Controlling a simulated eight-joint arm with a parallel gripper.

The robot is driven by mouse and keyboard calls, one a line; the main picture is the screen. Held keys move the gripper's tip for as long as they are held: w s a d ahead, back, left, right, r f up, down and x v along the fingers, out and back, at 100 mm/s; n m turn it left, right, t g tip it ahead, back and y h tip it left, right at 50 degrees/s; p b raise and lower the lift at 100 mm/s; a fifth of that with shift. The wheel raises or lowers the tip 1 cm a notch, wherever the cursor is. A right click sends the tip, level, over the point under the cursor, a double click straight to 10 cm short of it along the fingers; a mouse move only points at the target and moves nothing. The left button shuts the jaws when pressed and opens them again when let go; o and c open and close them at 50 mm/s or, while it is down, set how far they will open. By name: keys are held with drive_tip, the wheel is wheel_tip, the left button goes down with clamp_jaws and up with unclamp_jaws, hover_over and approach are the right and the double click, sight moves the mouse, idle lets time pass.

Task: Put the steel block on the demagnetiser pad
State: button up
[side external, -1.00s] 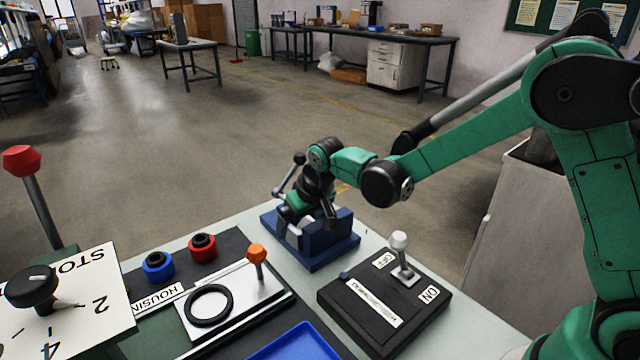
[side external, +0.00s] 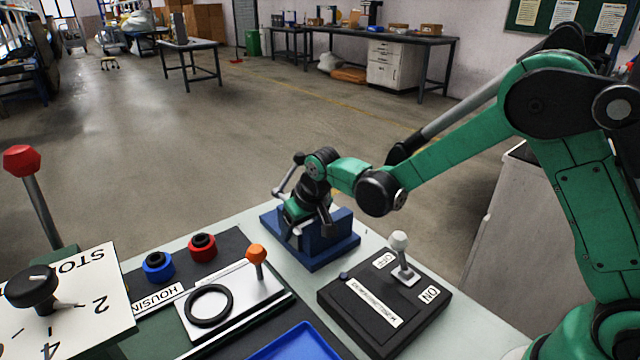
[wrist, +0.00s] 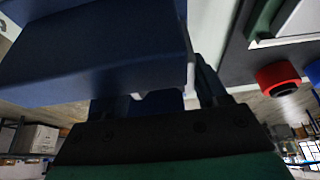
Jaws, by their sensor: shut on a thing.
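My gripper (side external: 312,232) points down into a blue block-shaped holder (side external: 343,232) near the far edge of the bench, and its fingers are closed. A small pale grey piece, seemingly the steel block (side external: 301,239), shows at the fingers; most of it is hidden by them and the holder. In the wrist view the blue holder (wrist: 90,55) fills the upper left, beside the fingers.
A blue ring part (side external: 158,266) and a red one (side external: 202,248) stand on a dark mat at left. Nearby are a plate with a black ring (side external: 208,306) and an orange-knobbed lever (side external: 257,262), a blue tray (side external: 295,345), and a dial panel (side external: 100,315).

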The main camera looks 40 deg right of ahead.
drive_tip(key=c, duration=0.7)
drive_tip(key=shift+c, duration=0.2)
drive_tip(key=shift+r, duration=3.5)
